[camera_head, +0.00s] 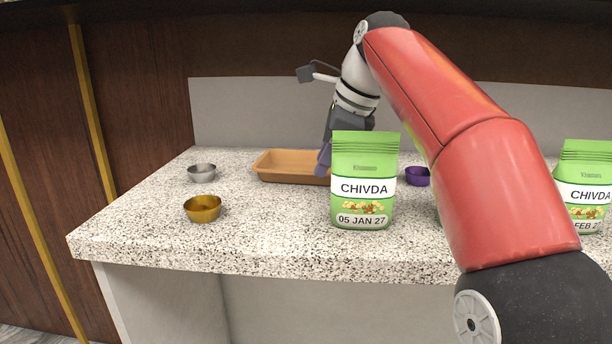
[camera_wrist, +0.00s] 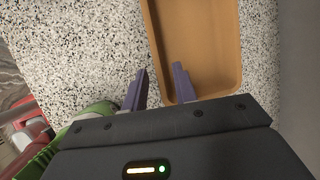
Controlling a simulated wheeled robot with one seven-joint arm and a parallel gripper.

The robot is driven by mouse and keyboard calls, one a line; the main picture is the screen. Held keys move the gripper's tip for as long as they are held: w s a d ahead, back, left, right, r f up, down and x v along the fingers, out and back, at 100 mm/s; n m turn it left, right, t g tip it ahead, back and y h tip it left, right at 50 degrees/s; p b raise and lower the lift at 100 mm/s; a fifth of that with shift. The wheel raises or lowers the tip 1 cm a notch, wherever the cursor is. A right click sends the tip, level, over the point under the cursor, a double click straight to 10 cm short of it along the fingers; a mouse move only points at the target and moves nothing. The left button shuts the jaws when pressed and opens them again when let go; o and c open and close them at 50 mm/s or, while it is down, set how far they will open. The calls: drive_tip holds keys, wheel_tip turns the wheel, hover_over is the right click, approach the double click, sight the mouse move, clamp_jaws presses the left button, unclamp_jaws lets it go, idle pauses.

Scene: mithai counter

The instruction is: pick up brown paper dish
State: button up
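The brown paper dish (camera_head: 280,176) is a shallow, empty rectangular tray lying on the speckled counter near the back; its right end is hidden behind my gripper and a green bag. It also shows in the wrist view (camera_wrist: 197,35), running up out of the frame. My gripper (camera_head: 323,168) is at the dish's right end in the head view. In the wrist view my gripper (camera_wrist: 160,72) has its two purple fingers apart with nothing held. The left finger appears outside the dish and the right finger over its inside, with the side wall between them. Contact cannot be told.
A green CHIVDA bag (camera_head: 363,190) stands upright in front of my gripper. Another green bag (camera_head: 584,195) is at the far right. A steel bowl (camera_head: 201,173), a golden bowl (camera_head: 203,209) and a purple bowl (camera_head: 417,177) sit on the counter (camera_head: 140,225). The front left is clear.

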sight(319, 189)
drive_tip(key=x, duration=0.3)
drive_tip(key=shift+f+b, duration=0.15)
drive_tip(key=shift+b, duration=0.2)
clamp_jaws()
drive_tip(key=shift+r+p, duration=0.85)
drive_tip(key=shift+p, duration=0.25)
drive_tip(key=shift+r, duration=0.1)
